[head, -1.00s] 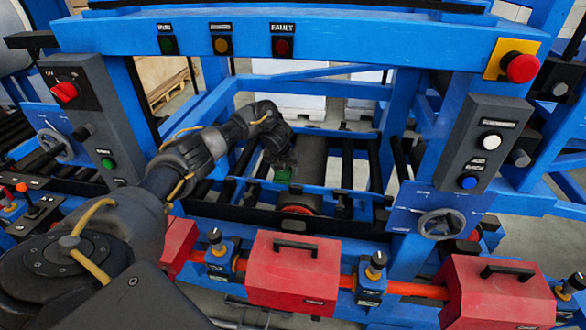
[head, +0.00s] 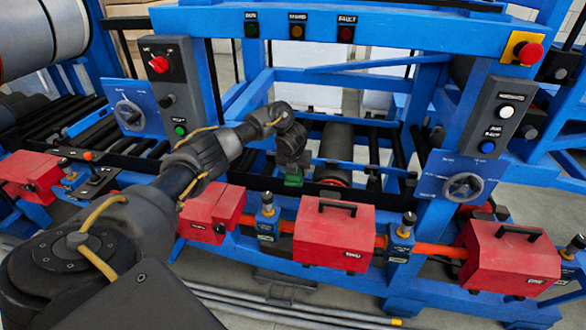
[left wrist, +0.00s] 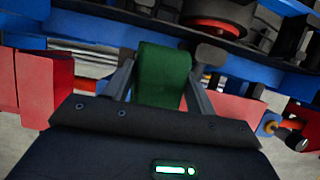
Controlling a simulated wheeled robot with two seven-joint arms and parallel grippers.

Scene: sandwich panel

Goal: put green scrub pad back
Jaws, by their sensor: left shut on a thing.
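The green scrub pad (left wrist: 163,75) is between the two fingers of my left gripper (left wrist: 160,88) in the left wrist view. The fingers are shut on it from both sides. In the head view my left gripper (head: 293,174) points down, with the green pad (head: 293,181) showing small at its tip. It is near the blue front beam of the machine, just left of the dark roller with a red end (head: 333,182). The pad's lower part is hard to make out. My right gripper is not in view.
Red boxes with black handles (head: 333,234) line the machine's front, with blue clamps (head: 267,218) between them. A control post with a red knob (head: 159,64) stands left, another post (head: 495,115) right. Metal rods (head: 290,309) lie on the floor in front.

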